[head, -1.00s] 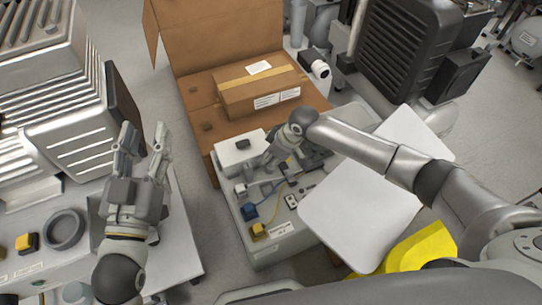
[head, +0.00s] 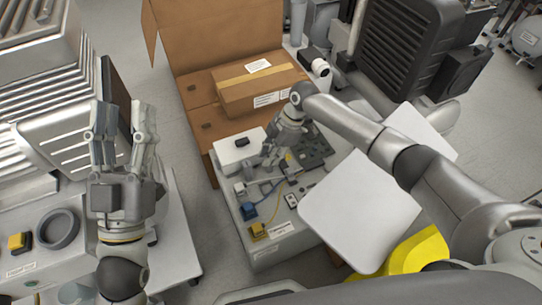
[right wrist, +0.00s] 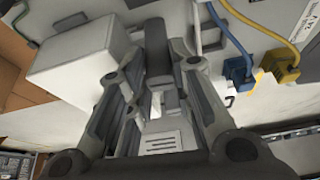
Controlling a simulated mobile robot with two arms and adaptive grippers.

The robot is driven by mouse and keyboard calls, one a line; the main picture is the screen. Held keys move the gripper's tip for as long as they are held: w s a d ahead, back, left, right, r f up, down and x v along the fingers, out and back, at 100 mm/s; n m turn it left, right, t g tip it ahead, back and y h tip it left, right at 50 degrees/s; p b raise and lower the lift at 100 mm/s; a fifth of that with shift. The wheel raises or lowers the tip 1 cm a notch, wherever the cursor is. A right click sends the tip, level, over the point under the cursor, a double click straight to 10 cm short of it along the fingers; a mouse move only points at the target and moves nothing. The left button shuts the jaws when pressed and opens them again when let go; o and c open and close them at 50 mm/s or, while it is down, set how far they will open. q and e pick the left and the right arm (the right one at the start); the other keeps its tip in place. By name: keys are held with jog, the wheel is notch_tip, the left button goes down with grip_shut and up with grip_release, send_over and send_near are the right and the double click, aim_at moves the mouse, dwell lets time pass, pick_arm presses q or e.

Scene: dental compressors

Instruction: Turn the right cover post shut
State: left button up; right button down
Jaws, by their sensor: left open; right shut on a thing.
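The cover unit is a pale grey box (head: 262,250) on the floor side of the cardboard, with small parts on its top. My right gripper (head: 268,160) reaches down onto its top beside a white block (head: 238,157). It is shut on a small grey post, mostly hidden by the fingers. In the right wrist view, my right gripper (right wrist: 165,50) has its fingers around a dark grey post (right wrist: 158,50); its turn angle cannot be told. The white block (right wrist: 85,65) is just left of the fingers. My left gripper (head: 120,125) is open and empty, at the left.
A blue connector (head: 249,211) and a yellow connector (head: 258,231) with cables sit near the box's front edge. A dark board (head: 312,150) lies right of my right gripper. A cardboard box (head: 260,85) stands behind. A grey ring (head: 58,229) lies on the left bench.

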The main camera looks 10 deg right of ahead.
pick_arm(q)
jog(key=shift+s+a+r+t+h, duration=0.1)
jog(key=shift+s+r+t+h, duration=0.4)
jog(key=shift+s+r+t, duration=0.5)
pick_arm(e)
jog(key=shift+n, duration=0.5)
pick_arm(q)
jog(key=shift+r, duration=0.1)
pick_arm(e)
jog(key=c, duration=1.3)
grip_release()
jog(key=v, duration=1.2)
jog(key=shift+w+a, duration=0.15)
jog(key=shift+w, duration=0.05)
